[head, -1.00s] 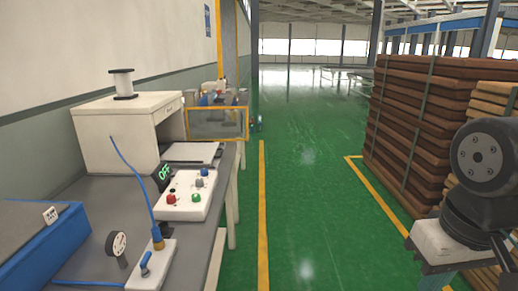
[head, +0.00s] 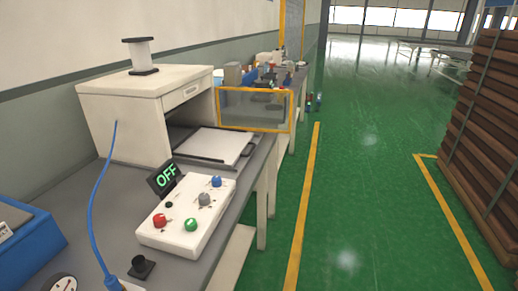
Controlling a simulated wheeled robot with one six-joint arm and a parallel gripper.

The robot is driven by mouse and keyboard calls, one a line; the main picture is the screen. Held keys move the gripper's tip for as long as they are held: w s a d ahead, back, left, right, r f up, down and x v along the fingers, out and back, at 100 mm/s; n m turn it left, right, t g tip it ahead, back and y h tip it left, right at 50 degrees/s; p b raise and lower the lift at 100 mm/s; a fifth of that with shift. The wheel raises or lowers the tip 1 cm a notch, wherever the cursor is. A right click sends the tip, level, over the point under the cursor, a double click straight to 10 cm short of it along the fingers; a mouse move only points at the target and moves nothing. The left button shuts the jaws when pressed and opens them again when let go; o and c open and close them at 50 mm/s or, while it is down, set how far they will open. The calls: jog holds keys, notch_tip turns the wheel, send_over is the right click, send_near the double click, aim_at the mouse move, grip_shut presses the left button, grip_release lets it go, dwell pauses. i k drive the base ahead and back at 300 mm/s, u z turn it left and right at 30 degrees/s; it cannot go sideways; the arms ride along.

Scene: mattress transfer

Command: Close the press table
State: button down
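A white press-like housing (head: 125,112) stands on the grey workbench against the left wall. A flat white plate with a dark edge (head: 212,143), which looks like the press table, sticks out of its open front to the right. A white control box (head: 187,217) sits nearer to me on the bench. It has a red button (head: 159,221), a green button (head: 191,225), a grey knob (head: 204,199) and a blue button (head: 216,182). A dark display (head: 164,177) behind it reads OFF in green. My gripper is not in the head view.
A yellow-framed clear panel (head: 254,108) stands beyond the plate. A blue box (head: 28,247), a gauge (head: 63,283) and a blue cable (head: 96,215) are at the near left. Stacked brown slabs (head: 487,120) stand right. The green floor (head: 365,190) between is clear.

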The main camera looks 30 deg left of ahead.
aim_at(222, 147)
jog(key=u, duration=0.5)
jog(key=i, duration=1.15)
jog(key=u, duration=0.7)
